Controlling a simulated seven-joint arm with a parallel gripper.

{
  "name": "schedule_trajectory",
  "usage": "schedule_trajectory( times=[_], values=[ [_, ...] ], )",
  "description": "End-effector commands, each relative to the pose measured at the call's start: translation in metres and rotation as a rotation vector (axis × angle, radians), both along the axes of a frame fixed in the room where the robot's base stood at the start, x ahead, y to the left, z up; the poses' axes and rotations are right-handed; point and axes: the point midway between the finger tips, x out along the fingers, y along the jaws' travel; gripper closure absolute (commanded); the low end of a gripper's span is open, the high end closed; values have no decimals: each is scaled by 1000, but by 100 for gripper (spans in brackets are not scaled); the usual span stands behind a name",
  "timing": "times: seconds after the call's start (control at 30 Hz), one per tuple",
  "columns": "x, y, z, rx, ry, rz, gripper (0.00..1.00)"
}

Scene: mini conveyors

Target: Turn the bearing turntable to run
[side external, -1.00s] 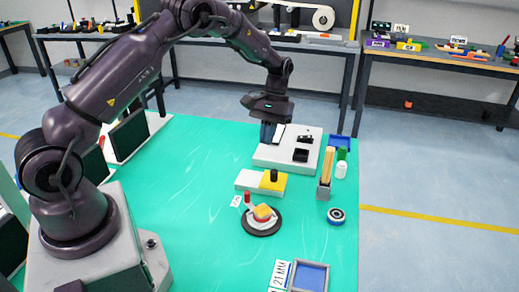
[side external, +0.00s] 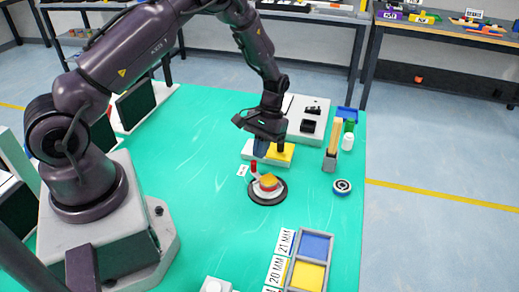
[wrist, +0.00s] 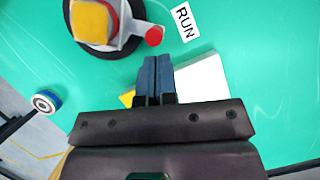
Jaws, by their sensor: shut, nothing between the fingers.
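The bearing turntable (side external: 267,198) is a dark round base with a pale plate, an orange-yellow block on top and a red knob (side external: 253,167). In the wrist view the turntable (wrist: 85,42) is at the top left, and its pale arm ends in the red knob (wrist: 154,36). The white RUN label (wrist: 185,22) lies on the mat just right of the knob; it also shows in the side view (side external: 242,171). My gripper (side external: 260,150) is shut and empty above the white and yellow block, behind the turntable. In the wrist view its blue fingertips (wrist: 155,60) appear just below the knob, apart from it.
The white and yellow block (side external: 284,155) with a black peg stands behind the turntable. A holder with wooden sticks (side external: 331,155) and a blue-rimmed bearing (side external: 342,186) are to the right. A blue and yellow tray (side external: 310,262) is in front. Green mat left of the turntable is clear.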

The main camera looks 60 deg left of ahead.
Motion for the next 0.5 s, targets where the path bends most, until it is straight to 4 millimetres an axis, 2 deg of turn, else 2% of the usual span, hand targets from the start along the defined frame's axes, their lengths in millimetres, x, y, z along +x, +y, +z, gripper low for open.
schedule_trajectory(
  times=[0.5],
  values=[
    [-9,-1,1,0,1,43,100]
  ],
)
